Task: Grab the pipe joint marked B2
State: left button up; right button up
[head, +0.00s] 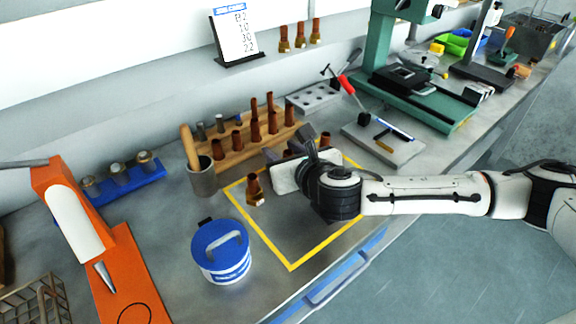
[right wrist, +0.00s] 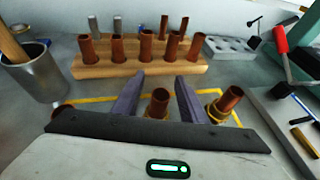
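Three brown pipe joints with brass-coloured bases stand in the yellow-outlined square. One (head: 254,188) is left of my right gripper (head: 291,150), and its top edge shows in the right wrist view (right wrist: 62,108). The middle joint (right wrist: 157,103) stands between the two fingers, with gaps on both sides. The third joint (right wrist: 231,99) is right of the fingers and partly hidden in the head view (head: 325,138). My right gripper is open, low over the square. No B2 mark is readable on any joint. A sign (head: 234,34) at the back lists B2 first. My left gripper is not in view.
A wooden rack (head: 240,147) of brown pipes stands behind the square. A metal cup (head: 202,178), a blue-lidded tub (head: 221,250) and an orange stand (head: 128,280) are to the left. A grey board with tools (head: 384,150) lies to the right.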

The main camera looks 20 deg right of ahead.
jog(key=shift+w+f, duration=0.1)
jog(key=shift+w, duration=0.05)
grip_shut()
